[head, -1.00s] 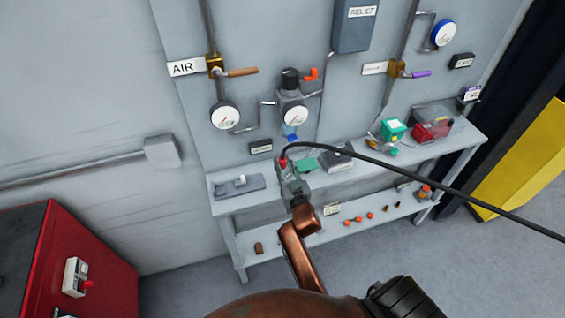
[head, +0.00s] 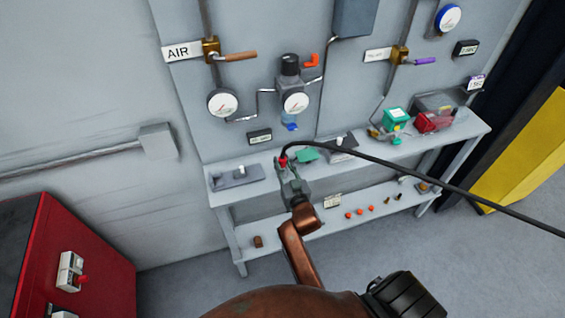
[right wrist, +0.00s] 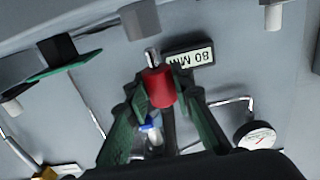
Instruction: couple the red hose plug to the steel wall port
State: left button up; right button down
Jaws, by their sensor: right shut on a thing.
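My right gripper (head: 285,172) is shut on the red hose plug (head: 282,161), above the front part of the bench. In the right wrist view the red plug (right wrist: 159,86) sits between the green fingers, its bright metal tip pointing away from the gripper. A black hose (head: 420,180) arcs from the plug to the right edge. A grey cylinder (right wrist: 140,18) ahead of the tip in the wrist view may be the steel wall port. It is apart from the tip, and I cannot pick it out in the head view. My left gripper is not in view.
The bench (head: 225,197) holds a grey block (head: 236,177), a green plate (head: 308,156) and a red box (head: 434,122). A small label (head: 260,136) and gauges (head: 222,103) are on the wall above. A red cabinet (head: 95,250) stands at left. Small parts lie on the lower shelf.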

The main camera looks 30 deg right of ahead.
aim_at(283, 169)
jog(key=shift+p, duration=0.65)
dwell(1.4)
jog(key=shift+f+b, duration=1)
jog(key=shift+f, duration=0.7)
jog(key=c, duration=1.7)
grip_release()
jog(key=shift+o, duration=0.5)
